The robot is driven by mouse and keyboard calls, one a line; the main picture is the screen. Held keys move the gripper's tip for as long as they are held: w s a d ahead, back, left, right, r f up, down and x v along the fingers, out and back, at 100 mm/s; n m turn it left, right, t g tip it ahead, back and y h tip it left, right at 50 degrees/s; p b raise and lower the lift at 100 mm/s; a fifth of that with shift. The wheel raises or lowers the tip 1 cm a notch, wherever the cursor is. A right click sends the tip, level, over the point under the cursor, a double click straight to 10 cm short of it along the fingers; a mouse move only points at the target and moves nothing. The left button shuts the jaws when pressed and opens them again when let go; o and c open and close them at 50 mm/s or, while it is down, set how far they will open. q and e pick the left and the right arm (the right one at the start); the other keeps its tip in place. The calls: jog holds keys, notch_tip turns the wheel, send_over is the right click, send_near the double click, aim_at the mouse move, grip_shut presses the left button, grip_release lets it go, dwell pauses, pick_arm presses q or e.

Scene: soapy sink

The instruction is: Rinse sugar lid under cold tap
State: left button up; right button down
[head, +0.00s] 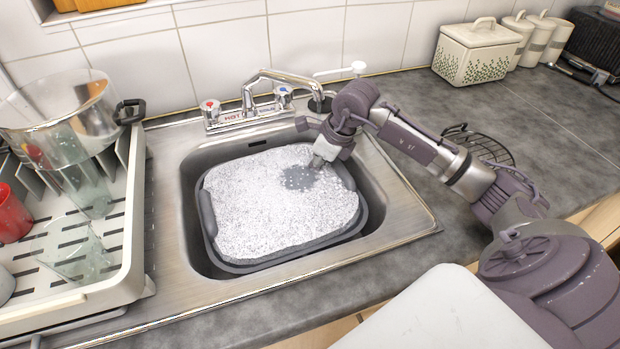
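No sugar lid can be made out for certain. A dark grey tub (208,222) full of white suds (265,215) sits in the steel sink. My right gripper (315,164) points down at the suds near the tub's back right. A grey speckled patch (299,179) shows in the suds beside its tip; I cannot tell whether it is parted foam or an object. The fingers are too small and partly hidden to read. The mixer tap (262,80) has a red-marked hot knob (210,108) and a blue-marked cold knob (284,93). My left gripper is out of view.
A dish rack (132,215) at left holds a glass pot (62,118) and a red cup (12,213). A cream bread bin (478,52) and several lidded canisters (537,40) stand at the back right. A black wire rack (478,142) lies behind my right arm.

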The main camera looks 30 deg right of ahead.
dwell(0.7)
pick_arm(q)
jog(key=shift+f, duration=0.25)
jog(key=shift+b, duration=0.35)
dwell(0.6)
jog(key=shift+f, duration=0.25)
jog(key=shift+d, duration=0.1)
dwell(0.9)
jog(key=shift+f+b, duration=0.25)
jog(key=shift+b, duration=0.15)
dwell(0.4)
dwell(0.5)
